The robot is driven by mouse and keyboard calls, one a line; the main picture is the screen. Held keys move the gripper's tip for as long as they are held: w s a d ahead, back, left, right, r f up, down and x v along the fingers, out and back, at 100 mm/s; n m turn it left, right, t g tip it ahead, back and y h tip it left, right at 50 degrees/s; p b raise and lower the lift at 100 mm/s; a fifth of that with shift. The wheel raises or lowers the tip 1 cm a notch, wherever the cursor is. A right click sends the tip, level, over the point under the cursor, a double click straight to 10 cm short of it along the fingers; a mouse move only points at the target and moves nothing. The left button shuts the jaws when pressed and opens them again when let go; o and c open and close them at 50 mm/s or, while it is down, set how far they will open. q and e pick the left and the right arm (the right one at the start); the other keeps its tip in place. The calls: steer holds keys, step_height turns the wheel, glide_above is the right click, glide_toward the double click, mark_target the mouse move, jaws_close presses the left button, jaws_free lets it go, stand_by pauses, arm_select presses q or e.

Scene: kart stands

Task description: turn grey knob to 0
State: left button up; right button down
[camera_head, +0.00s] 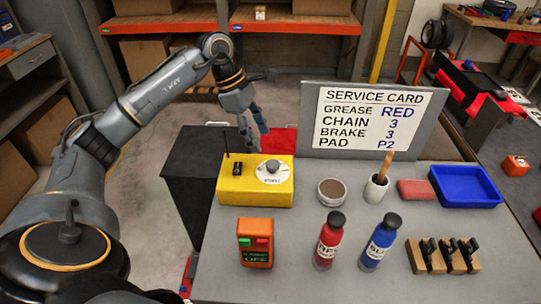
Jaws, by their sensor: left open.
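The grey knob (272,166) sits on a white round dial (275,175) on top of a yellow box (240,196). The dial's markings are too small to read, so I cannot tell the knob's setting. A black switch and a thin black aerial stand on the box left of the dial. My left gripper (256,137) is open and empty, fingers pointing down, just behind the box and apart from the knob. My right gripper is not in view.
On the grey table (300,225) stand an orange switch box (255,254), a red bottle (327,247), a blue bottle (376,249), a round tin (331,192), a brush cup (376,189) and a blue tray (466,187). A service card board (425,145) rises at the back.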

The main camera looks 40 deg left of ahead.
mark_target(273, 163)
arm_select(q)
steer(key=p+x, duration=0.1)
steer(key=x, duration=0.6)
steer(key=shift+w+d+f, duration=0.1)
steer(key=shift+f, duration=0.05)
steer(key=shift+d+f, duration=0.15)
steer(key=shift+f, duration=0.3)
steer(key=c, duration=1.1)
